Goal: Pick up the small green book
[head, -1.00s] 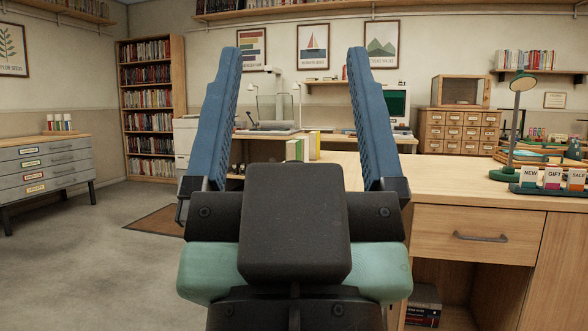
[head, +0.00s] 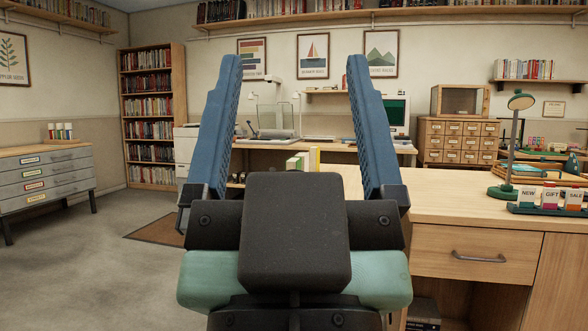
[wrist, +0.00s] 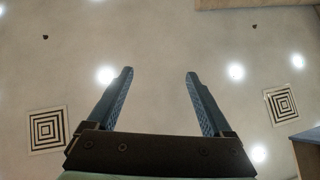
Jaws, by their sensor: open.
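A small green book (head: 297,161) stands upright on the wooden desk in the head view, beside a thin yellow book (head: 314,158). My gripper body hides the lower part of both. My gripper (head: 291,60) is open and empty, its two blue fingers pointing up in the head view. The books show between the fingers but lie well beyond them, so nothing is touched. In the wrist view my open gripper (wrist: 158,72) faces the ceiling, and no book shows there.
The wooden desk (head: 460,205) runs to the right, with a green lamp (head: 512,145) and a tray of small coloured cards (head: 550,200). A grey drawer cabinet (head: 45,178) stands left. The floor (head: 110,265) at left is open, with a brown mat.

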